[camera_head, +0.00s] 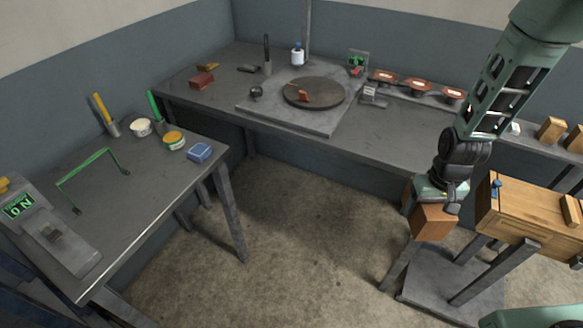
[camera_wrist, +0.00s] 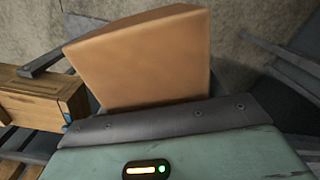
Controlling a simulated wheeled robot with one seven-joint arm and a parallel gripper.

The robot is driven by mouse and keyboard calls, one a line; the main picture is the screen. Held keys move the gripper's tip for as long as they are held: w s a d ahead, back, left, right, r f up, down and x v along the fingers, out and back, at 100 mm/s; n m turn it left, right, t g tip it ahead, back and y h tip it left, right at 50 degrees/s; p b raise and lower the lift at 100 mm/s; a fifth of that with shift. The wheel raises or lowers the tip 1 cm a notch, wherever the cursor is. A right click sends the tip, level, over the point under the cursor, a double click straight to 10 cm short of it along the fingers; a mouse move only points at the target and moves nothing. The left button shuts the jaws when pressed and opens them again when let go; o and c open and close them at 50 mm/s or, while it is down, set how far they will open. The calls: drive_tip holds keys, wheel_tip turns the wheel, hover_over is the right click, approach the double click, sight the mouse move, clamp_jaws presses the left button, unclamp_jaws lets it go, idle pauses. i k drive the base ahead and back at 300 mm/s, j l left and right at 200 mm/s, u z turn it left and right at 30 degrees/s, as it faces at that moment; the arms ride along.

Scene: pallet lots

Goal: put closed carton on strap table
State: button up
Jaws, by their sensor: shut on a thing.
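My gripper (camera_head: 437,199) is shut on a plain brown carton (camera_head: 432,223) and holds it in the air at the right of the head view. The carton also fills the top middle of the wrist view (camera_wrist: 142,62), beyond the dark edge of my gripper. Its visible faces are smooth; whether its lid is closed cannot be told. A long grey table (camera_head: 385,142) stands behind my gripper along the back wall. Another grey table (camera_head: 130,205) stands at the left. Which one is the strap table is not clear from the frames.
A wooden box (camera_head: 515,220) on a stand is just right of the carton, and it shows at the left of the wrist view (camera_wrist: 38,100). A round turntable (camera_head: 314,92) sits on the back table. Several red-brown discs line its rear. Open floor (camera_head: 310,230) lies between the tables.

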sight(133, 210)
drive_tip(key=i+j+u, duration=0.1)
drive_tip(key=j+u, duration=0.35)
drive_tip(key=i+j+u, duration=0.15)
drive_tip(key=u, duration=0.35)
drive_tip(key=i+j, duration=0.35)
drive_tip(key=j, duration=0.3)
drive_tip(key=i+j, duration=0.2)
drive_tip(key=j+z, duration=0.05)
drive_tip(key=j, duration=0.05)
